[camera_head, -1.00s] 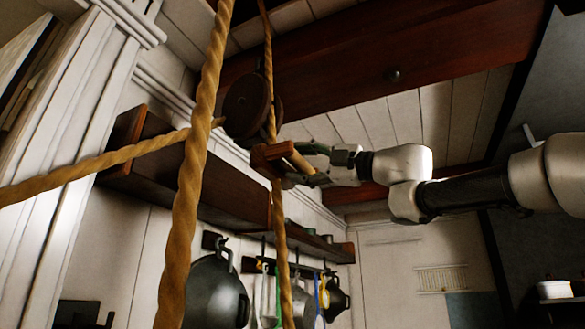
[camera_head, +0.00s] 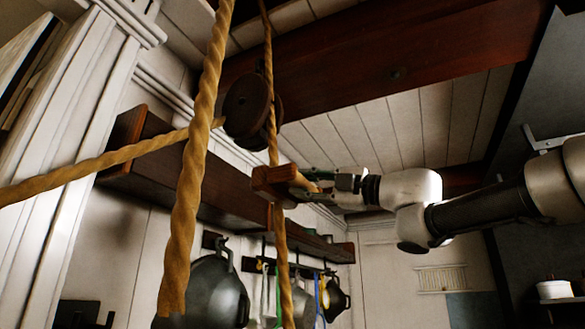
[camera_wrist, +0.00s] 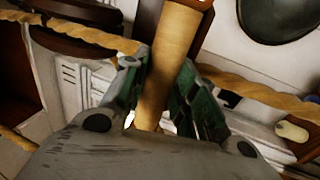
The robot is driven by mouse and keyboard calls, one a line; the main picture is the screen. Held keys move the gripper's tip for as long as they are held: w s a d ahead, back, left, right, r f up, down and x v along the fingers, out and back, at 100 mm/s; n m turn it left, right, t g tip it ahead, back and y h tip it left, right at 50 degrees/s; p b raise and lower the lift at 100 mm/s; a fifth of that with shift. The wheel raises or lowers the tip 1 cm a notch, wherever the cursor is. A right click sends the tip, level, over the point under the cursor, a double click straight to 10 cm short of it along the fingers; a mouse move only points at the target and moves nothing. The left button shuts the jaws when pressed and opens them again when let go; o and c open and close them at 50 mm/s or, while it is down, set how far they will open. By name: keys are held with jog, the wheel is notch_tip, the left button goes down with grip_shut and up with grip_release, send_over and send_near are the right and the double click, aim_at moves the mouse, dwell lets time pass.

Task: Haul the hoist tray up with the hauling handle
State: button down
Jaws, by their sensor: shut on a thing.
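The hauling handle (camera_head: 271,183) is a reddish-brown wooden block with a pale round grip, beside the vertical rope (camera_head: 281,250) below the pulley. My gripper (camera_head: 304,185) reaches it from the right and is shut on the pale grip. In the wrist view the grip (camera_wrist: 168,62) runs between the green-padded fingers of my gripper (camera_wrist: 163,80). The hoist tray cannot be made out in either view.
A dark round pulley (camera_head: 247,105) hangs above the handle. A thick rope (camera_head: 190,190) hangs in front at left, and another slants left from the pulley. A wooden shelf (camera_head: 165,180) and hanging pans (camera_head: 212,292) line the wall behind. A ceiling beam (camera_head: 400,70) runs above my arm.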

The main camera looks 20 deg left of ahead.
notch_tip(320, 180, down, 17)
jog(key=w+d, duration=0.1)
jog(key=shift+d, duration=0.25)
jog(key=shift+r, duration=0.1)
notch_tip(320, 180, down, 22)
jog(key=w+d, duration=0.1)
jog(key=d, duration=0.1)
jog(key=shift+w, duration=0.15)
notch_tip(320, 180, down, 22)
jog(key=w+d, duration=0.1)
jog(key=d, duration=0.1)
jog(key=shift+w+r, duration=0.15)
notch_tip(320, 180, down, 22)
jog(key=w+d, duration=0.1)
jog(key=shift+w+d, duration=0.15)
jog(key=shift+d, duration=0.25)
jog(key=shift+r, duration=0.1)
